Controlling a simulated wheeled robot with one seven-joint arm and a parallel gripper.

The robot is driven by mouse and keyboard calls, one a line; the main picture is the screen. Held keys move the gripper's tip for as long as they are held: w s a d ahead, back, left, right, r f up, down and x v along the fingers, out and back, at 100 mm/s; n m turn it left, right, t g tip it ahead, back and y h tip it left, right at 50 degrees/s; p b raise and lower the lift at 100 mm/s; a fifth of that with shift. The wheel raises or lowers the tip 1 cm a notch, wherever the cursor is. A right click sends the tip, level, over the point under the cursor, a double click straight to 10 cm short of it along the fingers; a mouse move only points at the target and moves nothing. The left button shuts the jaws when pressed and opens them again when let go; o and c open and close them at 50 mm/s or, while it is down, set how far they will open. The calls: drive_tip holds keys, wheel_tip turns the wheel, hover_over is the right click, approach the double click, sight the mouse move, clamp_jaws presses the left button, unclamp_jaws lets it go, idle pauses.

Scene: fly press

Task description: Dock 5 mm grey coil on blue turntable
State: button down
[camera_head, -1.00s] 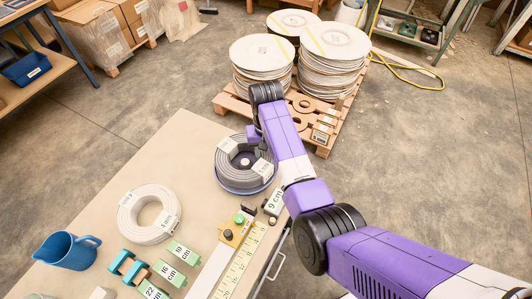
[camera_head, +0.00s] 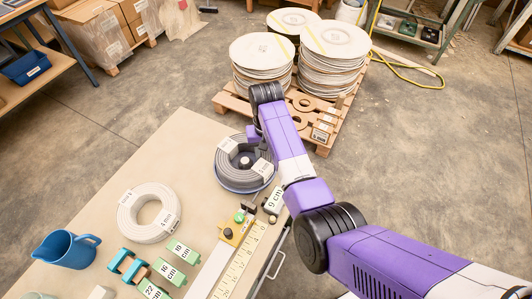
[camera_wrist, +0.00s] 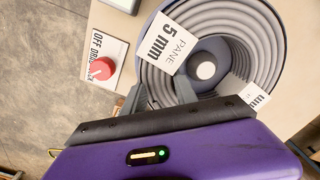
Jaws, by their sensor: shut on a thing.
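The grey coil (camera_head: 236,176) lies flat on the blue turntable (camera_head: 231,187), near the table's right edge in the head view. In the wrist view the coil (camera_wrist: 262,48) shows its windings and a white "PANE 5 mm" tag, with a second tag to the right. The turntable's blue hub (camera_wrist: 212,50) with a pale knob shows inside the ring. My gripper (camera_wrist: 160,92) is shut on the near side of the coil, one finger on each side of its wall. The arm hides the fingers in the head view. I cannot tell whether the coil is fully seated.
A red button (camera_wrist: 102,69) on a white base stands left of the coil. A 4 mm white coil (camera_head: 132,232), a blue jug (camera_head: 68,250), green labelled blocks (camera_head: 167,272) and a ruler (camera_head: 238,262) share the table (camera_head: 180,150). A pallet with stacked discs (camera_head: 333,62) stands beyond.

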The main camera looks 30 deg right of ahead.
drive_tip(key=shift+f, duration=0.1)
drive_tip(key=c, duration=1.3)
unclamp_jaws()
drive_tip(key=shift+o, duration=0.2)
drive_tip(key=shift+s+f, duration=0.1)
wheel_tip(320, 180, up, 3)
drive_tip(key=p, duration=0.3)
drive_tip(key=shift+r+p, duration=0.4)
drive_tip(key=shift+r, duration=3.65)
